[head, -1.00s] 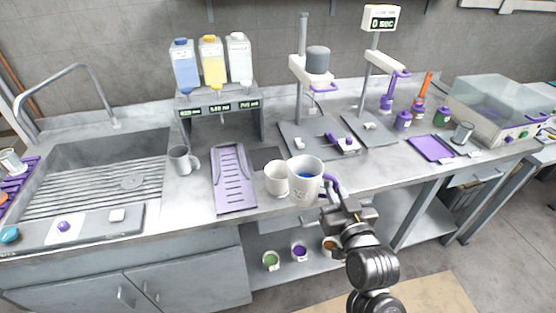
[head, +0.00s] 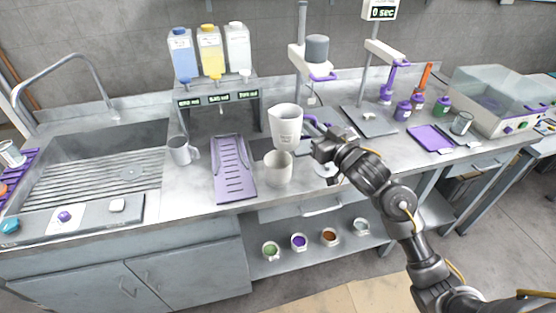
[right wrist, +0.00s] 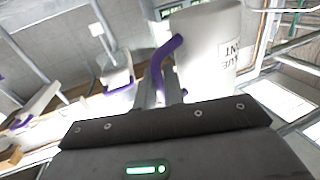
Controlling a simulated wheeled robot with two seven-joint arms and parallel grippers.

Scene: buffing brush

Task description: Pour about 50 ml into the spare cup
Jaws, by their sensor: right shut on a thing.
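A white jug (head: 285,126) with a purple handle is held up by my right gripper (head: 318,134), which is shut on the handle. The jug leans slightly left, above a white cup (head: 278,169) on the counter. No stream shows between them, and the contents of both are hidden. In the right wrist view the jug (right wrist: 210,40) bears a dark printed label, and the purple handle (right wrist: 160,66) sits at the fingers. A grey mug (head: 182,151) stands left of the purple rack. Which vessel is the spare cup is not marked. My left gripper is not in view.
A purple slotted tray (head: 233,170) lies left of the white cup. A dispenser (head: 215,92) with blue, yellow and white bottles stands behind. The sink (head: 95,170) is at left. A stand with a grey cylinder (head: 316,48) rises behind the jug.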

